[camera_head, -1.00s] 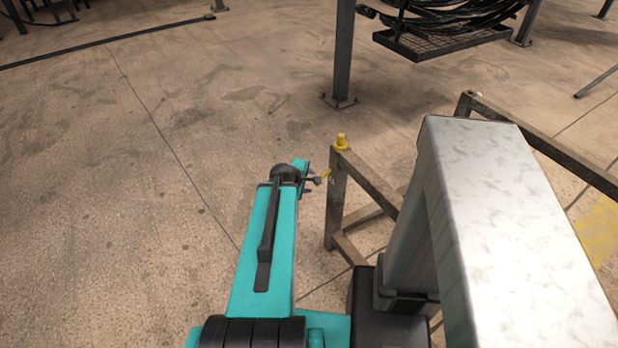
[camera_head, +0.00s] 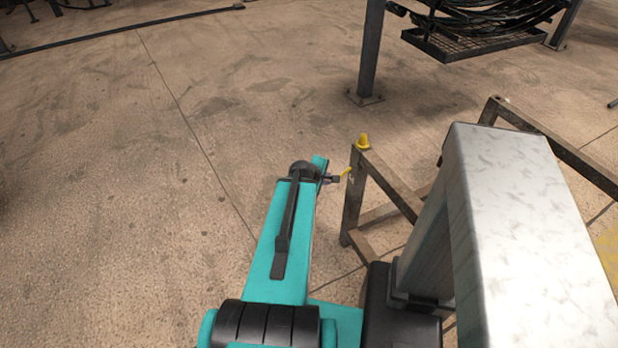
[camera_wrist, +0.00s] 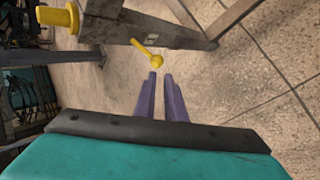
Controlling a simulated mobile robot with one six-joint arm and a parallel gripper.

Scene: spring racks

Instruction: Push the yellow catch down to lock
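The yellow catch (camera_head: 346,172) is a thin lever on the upper part of a rusty rack post (camera_head: 352,205). In the wrist view the catch (camera_wrist: 147,52) slants out from the post (camera_wrist: 150,38) and ends in a round knob. My gripper (camera_wrist: 160,74) has two purple fingers with a narrow empty gap between them. Their tips appear just short of the knob; I cannot tell whether they touch it. In the head view my gripper (camera_head: 331,180) is beside the post, partly hidden by my teal wrist.
A yellow cap (camera_head: 363,141) sits on top of the post and also shows in the wrist view (camera_wrist: 58,20). Rack rails run back and right. A grey column (camera_head: 370,60) and a cable-laden shelf (camera_head: 470,40) stand behind. Floor at left is clear.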

